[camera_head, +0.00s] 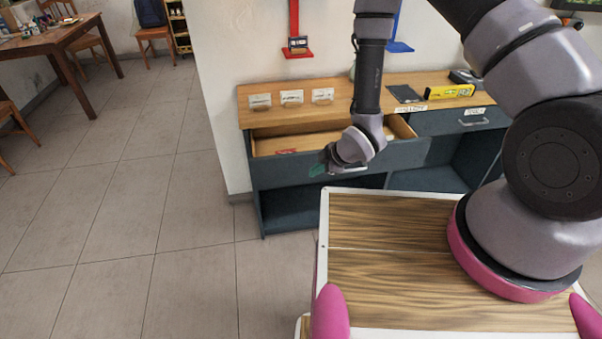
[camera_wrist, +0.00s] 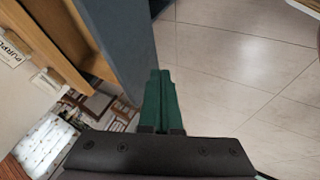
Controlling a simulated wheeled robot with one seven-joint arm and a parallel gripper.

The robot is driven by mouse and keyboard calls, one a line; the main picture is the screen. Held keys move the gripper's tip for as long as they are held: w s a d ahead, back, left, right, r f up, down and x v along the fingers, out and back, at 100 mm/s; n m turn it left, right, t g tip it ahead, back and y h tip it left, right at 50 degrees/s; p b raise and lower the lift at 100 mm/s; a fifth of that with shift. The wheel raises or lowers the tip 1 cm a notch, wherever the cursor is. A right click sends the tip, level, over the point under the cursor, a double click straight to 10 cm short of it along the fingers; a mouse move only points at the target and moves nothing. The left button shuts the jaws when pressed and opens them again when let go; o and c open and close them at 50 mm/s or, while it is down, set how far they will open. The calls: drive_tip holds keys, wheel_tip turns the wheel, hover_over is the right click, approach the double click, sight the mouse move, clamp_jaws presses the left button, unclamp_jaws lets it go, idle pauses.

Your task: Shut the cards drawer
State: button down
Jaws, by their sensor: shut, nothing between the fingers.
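The open drawer (camera_head: 400,155) is pulled out under the wooden counter at the left of the cabinet. It has a dark grey front and a pale wood inside, with something red and white lying in it. I cannot read whether its label says cards. My gripper (camera_head: 318,171) is at the outer side of the drawer front, near its left part. In the wrist view the green fingers (camera_wrist: 159,80) are together and empty, close beside the grey drawer front (camera_wrist: 120,40). Whether they touch it cannot be told. My arm hides part of the drawer.
A second drawer (camera_head: 465,122) with a handle is closed at the right. The counter top (camera_head: 345,90) holds small labelled blocks (camera_head: 292,98), a dark flat item (camera_head: 405,93) and a yellow level (camera_head: 450,91). Open shelves lie below. Tiled floor (camera_head: 150,215) is free at left.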

approach(292, 176)
wheel_tip(292, 176, down, 4)
drive_tip(key=s+a, duration=0.1)
drive_tip(key=s, duration=0.1)
drive_tip(key=shift+w+a+r, duration=0.1)
drive_tip(key=shift+w+a, duration=0.1)
drive_tip(key=shift+w, duration=0.35)
drive_tip(key=shift+w+a+r, duration=0.1)
drive_tip(key=shift+w+a, duration=0.15)
drive_tip(key=shift+w, duration=0.3)
drive_tip(key=shift+w+a, duration=0.2)
drive_tip(key=shift+w, duration=0.45)
